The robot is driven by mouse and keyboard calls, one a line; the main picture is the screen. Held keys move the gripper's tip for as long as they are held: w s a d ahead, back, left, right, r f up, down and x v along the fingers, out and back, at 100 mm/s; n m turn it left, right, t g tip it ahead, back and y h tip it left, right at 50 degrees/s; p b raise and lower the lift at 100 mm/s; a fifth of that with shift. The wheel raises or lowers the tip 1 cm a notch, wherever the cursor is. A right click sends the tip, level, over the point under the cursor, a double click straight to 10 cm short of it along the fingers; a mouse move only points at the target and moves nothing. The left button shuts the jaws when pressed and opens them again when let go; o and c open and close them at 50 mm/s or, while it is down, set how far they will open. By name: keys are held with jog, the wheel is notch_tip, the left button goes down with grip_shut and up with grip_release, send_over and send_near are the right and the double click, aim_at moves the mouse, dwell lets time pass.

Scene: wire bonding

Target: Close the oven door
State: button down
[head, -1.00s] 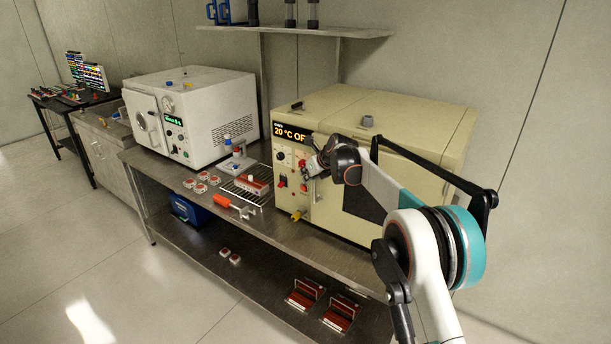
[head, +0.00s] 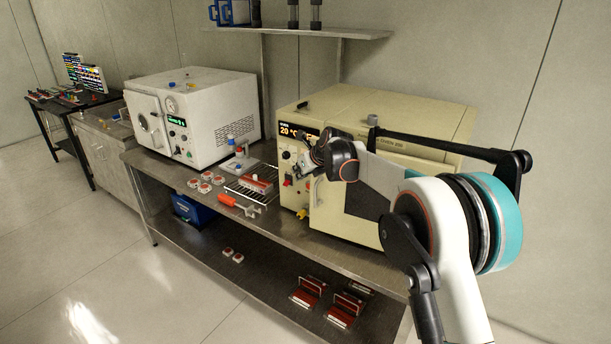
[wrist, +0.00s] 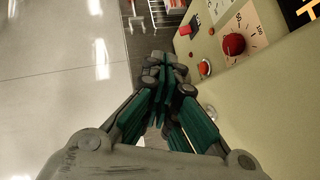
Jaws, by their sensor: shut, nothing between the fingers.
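The beige oven (head: 420,108) stands on the right of the steel bench. Its door (head: 341,222) has a dark window and a pale upright handle (head: 319,190) near its left edge. The door seems to stand slightly forward of the body, but my arm covers much of it, so I cannot tell the gap exactly. My gripper (head: 302,168) is in front of the control panel, just left of the door's handle edge. In the wrist view my gripper (wrist: 170,68) is shut and empty, beside the panel with its red knob (wrist: 233,44). The handle is not clear there.
A white vacuum oven (head: 195,118) stands on the bench's left. A wire rack (head: 245,190), small red-and-white parts (head: 207,177) and an orange-handled tool (head: 228,200) lie between the ovens. The floor (head: 110,270) in front is clear.

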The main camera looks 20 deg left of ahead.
jog(key=s+d+f+n+t+h+b, duration=0.1)
jog(key=s+f+n+h, duration=0.3)
jog(key=n, duration=0.6)
jog(key=s+f+n+t+h+b, duration=0.15)
jog(key=f+n, duration=0.35)
jog(key=n, duration=0.5)
jog(key=s+d+f+n+t+h+b, duration=0.15)
jog(key=f+n, duration=0.35)
jog(key=n, duration=0.5)
jog(key=s+a+r+n+t+h+b, duration=0.1)
jog(key=s+r+n+t+h+b, duration=0.2)
jog(key=n, duration=1.1)
jog(key=s+a+r+n+t+h+b, duration=0.1)
jog(key=s+n+t+h, duration=0.3)
jog(key=n, duration=0.9)
jog(key=w+d+t+y+b, duration=0.1)
jog(key=w+d+b, duration=0.2)
jog(key=w, duration=0.9)
jog(key=shift+w+d+f, duration=0.15)
jog(key=shift+d, duration=0.1)
